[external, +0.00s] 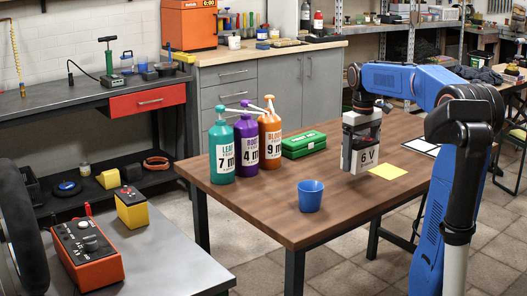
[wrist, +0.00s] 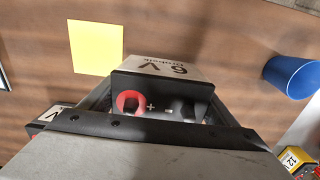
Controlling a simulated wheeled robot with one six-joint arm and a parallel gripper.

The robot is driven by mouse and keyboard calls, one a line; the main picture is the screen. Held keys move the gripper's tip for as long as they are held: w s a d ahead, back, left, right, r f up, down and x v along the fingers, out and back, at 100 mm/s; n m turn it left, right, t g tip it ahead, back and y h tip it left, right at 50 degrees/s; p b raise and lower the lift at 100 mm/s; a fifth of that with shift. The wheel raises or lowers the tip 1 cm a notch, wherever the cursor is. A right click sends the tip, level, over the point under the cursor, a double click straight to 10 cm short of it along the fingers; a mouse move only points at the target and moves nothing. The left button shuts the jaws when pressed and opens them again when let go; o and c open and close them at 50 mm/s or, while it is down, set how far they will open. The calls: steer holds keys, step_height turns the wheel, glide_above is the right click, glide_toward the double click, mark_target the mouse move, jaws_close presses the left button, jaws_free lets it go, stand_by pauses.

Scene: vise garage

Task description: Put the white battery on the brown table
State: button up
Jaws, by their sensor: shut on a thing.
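The white battery (external: 359,160), marked 6 V, is upright over the right part of the brown table (external: 270,215). My gripper (external: 362,128) is above it, pointing down and shut on it. In the wrist view the battery (wrist: 165,68) sits between the fingers, with a red plus terminal and a dark minus terminal on its black top. I cannot tell whether its underside touches the table or hangs just above it.
A yellow square note (external: 388,172) lies beside the battery. A blue cup (external: 311,196) stands to the front left. Three pump bottles (external: 246,145) and a green case (external: 303,145) stand further left. A yellow battery (external: 132,210) is on the grey table. Bare wood lies between them.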

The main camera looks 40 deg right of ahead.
mark_target(361, 141)
steer(key=shift+f, duration=1.85)
steer(key=shift+f, duration=0.15)
steer(key=o, duration=1.9)
step_height(361, 141, up, 12)
steer(key=shift+r, duration=0.15)
